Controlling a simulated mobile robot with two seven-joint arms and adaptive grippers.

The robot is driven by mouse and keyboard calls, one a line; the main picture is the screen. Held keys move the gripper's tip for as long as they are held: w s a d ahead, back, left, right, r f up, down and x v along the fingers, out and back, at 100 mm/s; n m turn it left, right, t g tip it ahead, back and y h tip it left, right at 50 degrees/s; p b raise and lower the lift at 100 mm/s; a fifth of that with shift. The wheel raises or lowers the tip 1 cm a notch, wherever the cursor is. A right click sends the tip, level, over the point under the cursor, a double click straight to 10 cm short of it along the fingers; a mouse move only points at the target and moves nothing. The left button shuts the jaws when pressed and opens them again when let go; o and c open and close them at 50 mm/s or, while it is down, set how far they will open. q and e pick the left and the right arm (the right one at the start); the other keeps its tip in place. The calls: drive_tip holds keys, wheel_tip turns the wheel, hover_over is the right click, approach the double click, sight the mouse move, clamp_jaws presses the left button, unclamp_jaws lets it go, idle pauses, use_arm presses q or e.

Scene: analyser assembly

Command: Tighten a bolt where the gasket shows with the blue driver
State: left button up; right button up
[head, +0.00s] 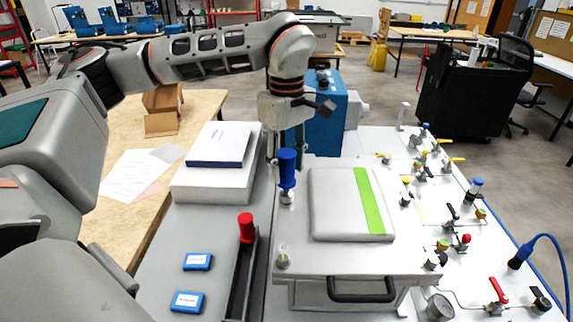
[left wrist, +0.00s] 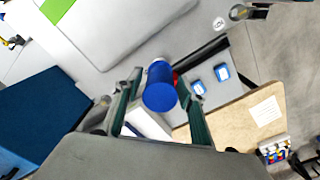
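The blue driver (head: 287,168) stands upright on the back-left corner of the analyser's white plate (head: 340,257), over a metal bolt fitting (head: 287,196). My left gripper (head: 286,153) is directly above it, pointing down. In the left wrist view the driver (left wrist: 160,92) lies between the two spread fingers (left wrist: 162,80), with gaps on both sides, so the gripper is open. Other bolt fittings show at the front-left (head: 283,262) and front-right (head: 432,264) corners. I cannot make out a gasket at any corner. My right gripper is not in view.
A red driver (head: 246,228) stands in a dark narrow tray (head: 237,280) left of the plate. Two blue boxes (head: 198,261) lie beside it. A grey panel with a green stripe (head: 370,200) lies on the plate. Valves and fittings crowd the right side. A blue unit (head: 325,125) stands behind.

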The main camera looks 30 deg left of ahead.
use_arm(q)
drive_tip(key=n, duration=0.5)
drive_tip(key=shift+f+b, duration=0.1)
drive_tip(key=shift+b, duration=0.2)
drive_tip(key=n, duration=0.3)
